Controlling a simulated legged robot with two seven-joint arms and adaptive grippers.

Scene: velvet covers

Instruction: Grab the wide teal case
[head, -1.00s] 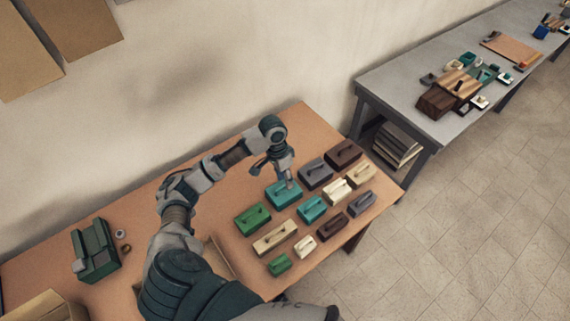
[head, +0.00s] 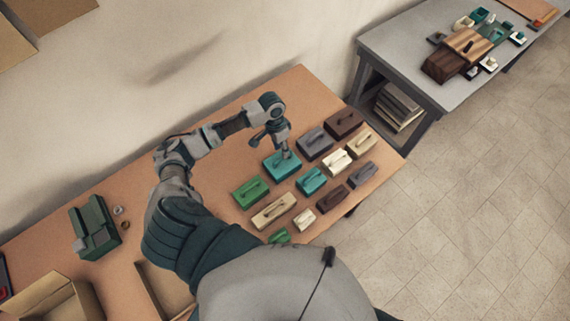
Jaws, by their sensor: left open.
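The wide teal case (head: 279,168) lies on the brown table among several handled cases, in the row nearest the wall. My left gripper (head: 284,155) points down at its handle from above and is open. Its fingers overlap the handle in the picture; I cannot tell whether they touch it. A smaller teal case (head: 312,181) lies just to the right and nearer. My right gripper is not in view.
Close around are a green case (head: 250,192), a grey case (head: 314,144) and a cream case (head: 336,161). A dark green machine (head: 95,228) and an open cardboard box (head: 55,303) are at the left. A grey table (head: 400,60) stands beyond.

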